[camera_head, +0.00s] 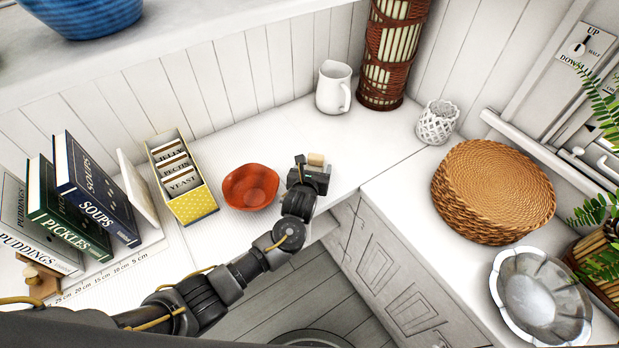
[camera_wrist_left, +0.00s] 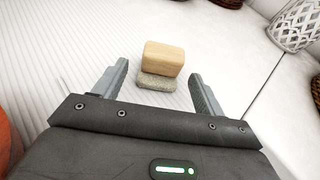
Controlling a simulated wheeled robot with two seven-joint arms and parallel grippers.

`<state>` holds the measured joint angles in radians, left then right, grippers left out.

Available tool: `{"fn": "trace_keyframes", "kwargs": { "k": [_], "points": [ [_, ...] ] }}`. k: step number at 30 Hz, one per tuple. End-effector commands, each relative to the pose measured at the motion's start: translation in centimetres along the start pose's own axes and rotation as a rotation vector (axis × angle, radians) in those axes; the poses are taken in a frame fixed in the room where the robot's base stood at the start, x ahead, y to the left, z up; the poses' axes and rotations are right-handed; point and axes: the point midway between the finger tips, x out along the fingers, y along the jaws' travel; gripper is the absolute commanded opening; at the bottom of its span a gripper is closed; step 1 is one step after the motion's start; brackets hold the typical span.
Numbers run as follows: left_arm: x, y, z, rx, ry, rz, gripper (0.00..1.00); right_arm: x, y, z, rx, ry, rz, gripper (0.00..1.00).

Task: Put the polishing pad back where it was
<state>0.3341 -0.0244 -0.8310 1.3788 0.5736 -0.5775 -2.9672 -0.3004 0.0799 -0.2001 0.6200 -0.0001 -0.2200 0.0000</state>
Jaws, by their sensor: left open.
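The polishing pad is a small block with a pale wooden top and a speckled grey underside. It shows in the wrist view (camera_wrist_left: 163,60) and, partly hidden by my gripper, in the head view (camera_head: 316,159). It appears to rest on the white ribbed counter surface. My left gripper (camera_head: 305,168) is open, its two grey fingers (camera_wrist_left: 158,75) to either side of the pad's near part, with a gap on each side. I cannot tell how far the fingertips are above the counter. My right gripper is not in view.
A red bowl (camera_head: 250,187) stands just left of my gripper, beside a yellow dotted card box (camera_head: 198,206). Behind are a white jug (camera_head: 333,87) and a wicker lantern (camera_head: 393,50). A woven lattice cup (camera_head: 437,122) and round wicker mats (camera_head: 493,190) stand right. Books (camera_head: 95,190) fill the left.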

Motion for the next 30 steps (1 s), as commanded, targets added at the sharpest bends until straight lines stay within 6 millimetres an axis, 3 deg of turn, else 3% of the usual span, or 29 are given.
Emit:
{"fn": "trace_keyframes", "kwargs": {
  "k": [6, 13, 19, 30],
  "points": [
    [-5.0, -0.1, 0.3, 0.001, 0.0, -0.004, 0.71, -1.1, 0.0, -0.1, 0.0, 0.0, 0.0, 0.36],
    [-8.9, -0.1, 0.4, 0.002, -0.001, -0.002, 0.71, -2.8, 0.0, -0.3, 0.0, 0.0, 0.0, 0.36],
    [-10.1, -0.1, 0.1, -0.001, 0.001, -0.001, 0.71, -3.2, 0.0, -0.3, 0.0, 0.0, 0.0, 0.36],
    [-10.2, -0.1, 0.0, -0.001, 0.001, -0.001, 0.71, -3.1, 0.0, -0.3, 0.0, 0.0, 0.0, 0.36]
  ]
}}
